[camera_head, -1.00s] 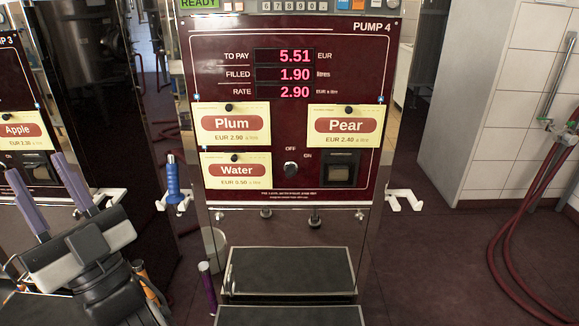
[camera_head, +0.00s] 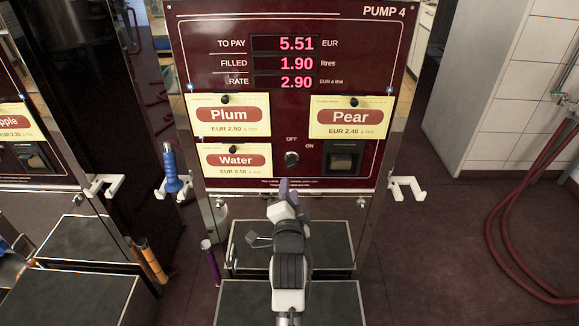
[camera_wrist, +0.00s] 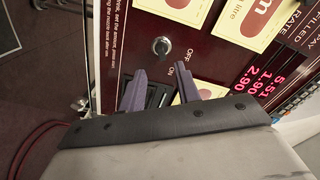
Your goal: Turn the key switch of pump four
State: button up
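The key switch (camera_head: 291,159) of pump four is a small dark round knob on the maroon panel (camera_head: 350,60). OFF is printed above it and ON to its upper right. Which mark it points at is too small to tell. In the wrist view the key switch (camera_wrist: 161,46) shows beyond the fingertips, near the OFF and ON labels. My gripper (camera_head: 284,184) is just below the switch in the head view, in front of the panel's lower edge. In the wrist view its purple fingers (camera_wrist: 164,80) are apart with nothing between them. It does not touch the switch.
Plum (camera_head: 229,115), Pear (camera_head: 350,117) and Water (camera_head: 236,160) cards surround the switch. A dark slot unit (camera_head: 342,158) sits right of it. White hooks (camera_head: 406,188) stick out at the sides; a blue-handled nozzle (camera_head: 171,170) hangs at left. Dark steps (camera_head: 330,245) stand below.

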aim_at(290, 168)
jog(key=w+p, duration=0.1)
jog(key=w, duration=0.7)
jog(key=shift+w+p, duration=0.1)
jog(key=shift+p, duration=0.3)
grip_shut()
